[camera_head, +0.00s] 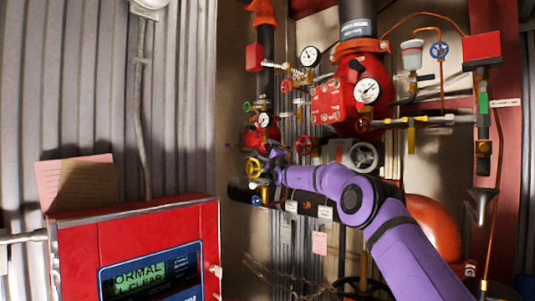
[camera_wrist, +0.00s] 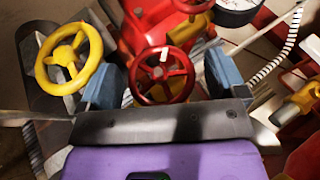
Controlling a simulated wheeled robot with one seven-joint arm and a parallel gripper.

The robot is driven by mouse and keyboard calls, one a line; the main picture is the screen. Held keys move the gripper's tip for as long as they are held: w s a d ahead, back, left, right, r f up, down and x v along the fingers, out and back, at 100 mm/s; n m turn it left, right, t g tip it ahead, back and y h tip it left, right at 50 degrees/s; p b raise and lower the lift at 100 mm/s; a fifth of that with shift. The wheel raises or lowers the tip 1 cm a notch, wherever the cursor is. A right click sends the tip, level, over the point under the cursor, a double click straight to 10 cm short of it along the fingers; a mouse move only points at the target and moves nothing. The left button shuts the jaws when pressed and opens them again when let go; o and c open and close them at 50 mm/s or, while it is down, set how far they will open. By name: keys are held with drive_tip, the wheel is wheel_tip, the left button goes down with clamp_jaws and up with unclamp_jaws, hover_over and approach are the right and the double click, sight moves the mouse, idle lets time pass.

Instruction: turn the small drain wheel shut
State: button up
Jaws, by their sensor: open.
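A small red handwheel (camera_wrist: 150,72) shows in the wrist view, ahead of and between my gripper's two blue-grey fingers. A yellow handwheel (camera_wrist: 96,52) is left of it, beyond the left finger. My gripper (camera_wrist: 165,82) is open with nothing shut in it. I cannot tell whether a finger touches the red wheel. In the head view my gripper (camera_head: 275,163) is at the valve cluster, just right of the yellow wheel (camera_head: 247,168). A red wheel (camera_head: 304,146) also shows there. No readable label tells me which wheel is the drain wheel.
A gauge (camera_wrist: 238,5) and a coiled white cable (camera_wrist: 283,50) are close by on the right in the wrist view. A red panel (camera_head: 75,250) stands front left. A grey wheel (camera_head: 363,157) and a red valve body (camera_head: 328,101) are right of my gripper.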

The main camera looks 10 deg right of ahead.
drive_tip(key=shift+w+a+r, duration=0.1)
drive_tip(key=shift+w+r, duration=0.1)
drive_tip(key=shift+w, duration=0.05)
drive_tip(key=shift+c, duration=0.2)
drive_tip(key=c, duration=0.9)
drive_tip(key=shift+m+t+h, duration=0.3)
drive_tip(key=shift+m+t, duration=0.3)
drive_tip(key=shift+t, duration=0.1)
drive_tip(key=o, duration=0.9)
drive_tip(key=shift+o, duration=0.2)
drive_tip(key=shift+s, duration=0.1)
